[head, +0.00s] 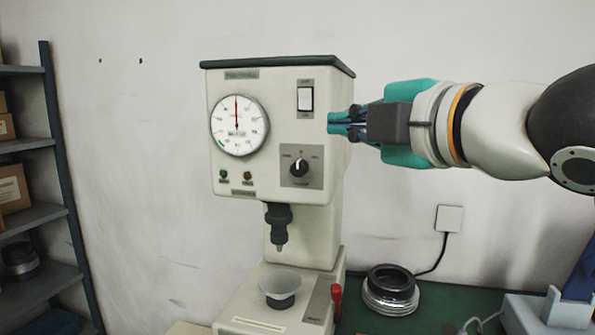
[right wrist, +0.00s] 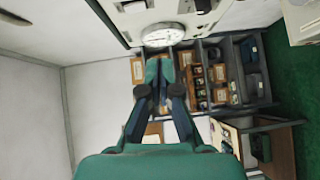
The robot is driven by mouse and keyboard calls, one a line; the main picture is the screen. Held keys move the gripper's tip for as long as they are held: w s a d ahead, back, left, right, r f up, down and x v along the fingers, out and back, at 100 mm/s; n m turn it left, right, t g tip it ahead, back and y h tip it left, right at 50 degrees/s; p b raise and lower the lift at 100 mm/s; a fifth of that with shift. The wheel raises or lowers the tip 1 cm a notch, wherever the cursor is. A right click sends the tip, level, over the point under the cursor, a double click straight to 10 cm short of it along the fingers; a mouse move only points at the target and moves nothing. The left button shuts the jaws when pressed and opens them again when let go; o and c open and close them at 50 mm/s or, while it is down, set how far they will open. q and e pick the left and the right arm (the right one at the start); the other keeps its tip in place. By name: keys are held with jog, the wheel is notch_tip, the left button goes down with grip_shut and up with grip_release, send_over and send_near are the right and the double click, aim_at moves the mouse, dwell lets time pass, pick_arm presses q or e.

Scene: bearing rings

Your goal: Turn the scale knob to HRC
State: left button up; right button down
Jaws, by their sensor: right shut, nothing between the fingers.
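The scale knob (head: 299,168) is a round black knob with a white mark, on a grey plate on the front of a cream hardness tester (head: 230,180). The mark points roughly upward; the small labels around it are too small to read. My right gripper (head: 335,123) comes in from the right with its teal fingers shut and empty. Its tips overlap the tester's right front edge, up and to the right of the knob and apart from it. The right wrist view shows the closed fingers (right wrist: 160,70) below the dial. My left gripper is not in view.
A rocker switch (head: 305,99) sits above the knob, and a round dial (head: 239,125) is to its left. A red lever (head: 337,297) is at the base. Stacked rings (head: 390,290) lie on the green table. Shelves (head: 30,210) stand at the left.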

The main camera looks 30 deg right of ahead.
jog(key=c, duration=1.7)
grip_release()
jog(key=o, duration=0.3)
jog(key=shift+d+f, duration=0.25)
jog(key=o, duration=0.5)
jog(key=f+g+h, duration=0.1)
jog(key=d+f+h, duration=0.1)
jog(key=f, duration=0.1)
jog(key=d+f+g+h, duration=0.1)
jog(key=f, duration=0.1)
jog(key=shift+s+g, duration=0.15)
jog(key=shift+g, duration=0.15)
jog(key=n+g+h+p, duration=0.3)
jog(key=n+h+p, duration=0.55)
jog(key=p, duration=0.35)
send_near(297, 170)
jog(key=shift+m+h, duration=0.25)
jog(key=p+x, duration=0.3)
jog(key=x, duration=0.4)
jog(key=shift+f, duration=0.15)
jog(key=shift+x, duration=0.8)
